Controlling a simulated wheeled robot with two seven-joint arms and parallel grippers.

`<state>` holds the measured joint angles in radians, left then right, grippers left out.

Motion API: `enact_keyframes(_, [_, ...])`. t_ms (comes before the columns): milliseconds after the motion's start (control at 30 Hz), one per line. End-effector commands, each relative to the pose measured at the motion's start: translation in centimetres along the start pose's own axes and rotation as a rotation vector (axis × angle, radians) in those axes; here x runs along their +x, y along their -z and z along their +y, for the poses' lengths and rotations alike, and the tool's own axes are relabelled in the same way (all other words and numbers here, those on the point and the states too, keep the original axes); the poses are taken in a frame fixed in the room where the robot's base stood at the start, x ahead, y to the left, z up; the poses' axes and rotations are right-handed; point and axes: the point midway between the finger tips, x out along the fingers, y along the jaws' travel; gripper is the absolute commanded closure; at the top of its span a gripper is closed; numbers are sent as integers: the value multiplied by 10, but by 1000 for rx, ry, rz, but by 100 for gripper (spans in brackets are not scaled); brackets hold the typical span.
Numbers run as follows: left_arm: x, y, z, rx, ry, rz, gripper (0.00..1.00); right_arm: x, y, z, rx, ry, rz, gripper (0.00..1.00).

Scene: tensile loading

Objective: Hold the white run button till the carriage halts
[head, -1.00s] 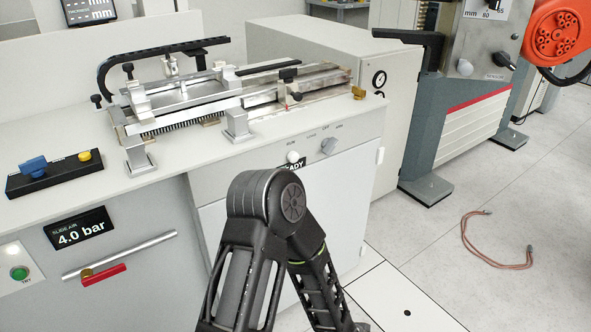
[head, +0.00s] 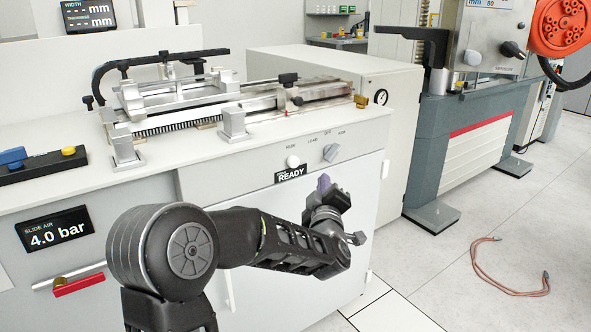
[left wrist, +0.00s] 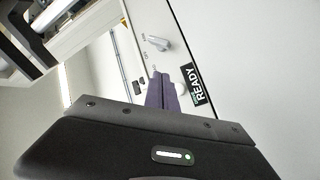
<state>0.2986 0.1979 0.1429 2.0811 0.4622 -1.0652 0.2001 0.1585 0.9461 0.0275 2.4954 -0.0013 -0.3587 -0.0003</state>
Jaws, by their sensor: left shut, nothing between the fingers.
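The white run button (head: 293,161) is on the front panel of the bench, under the RUN marking and just above a black READY sign (head: 290,174). My left gripper (head: 324,182) is in front of the cabinet, below and right of the button, apart from it in the head view. Its purple fingers are shut and empty, and in the left wrist view (left wrist: 160,82) they point toward the panel beside the READY sign. The silver carriage (head: 165,97) sits on the rails on the bench top. My right gripper is not in view.
A grey selector knob (head: 331,152) is right of the button, close to my left fingers. A pressure display (head: 55,233) reads 4.0 bar. A red-handled bar (head: 78,285) is at the left. A hose (head: 500,275) lies on the floor.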

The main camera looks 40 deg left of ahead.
Motion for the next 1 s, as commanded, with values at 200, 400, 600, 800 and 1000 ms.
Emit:
enact_keyframes(200, [0, -1, 0, 2, 0, -3, 100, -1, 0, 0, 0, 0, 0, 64])
enact_keyframes(400, [4, 1, -2, 3, 1, -4, 100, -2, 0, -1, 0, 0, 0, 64])
enact_keyframes(600, [19, 9, -10, 3, 2, -4, 100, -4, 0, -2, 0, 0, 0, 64])
enact_keyframes(800, [40, 21, -22, 2, 2, -3, 100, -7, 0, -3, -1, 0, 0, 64])
enact_keyframes(1000, [59, 29, -33, 2, 0, -3, 100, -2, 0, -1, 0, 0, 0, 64])
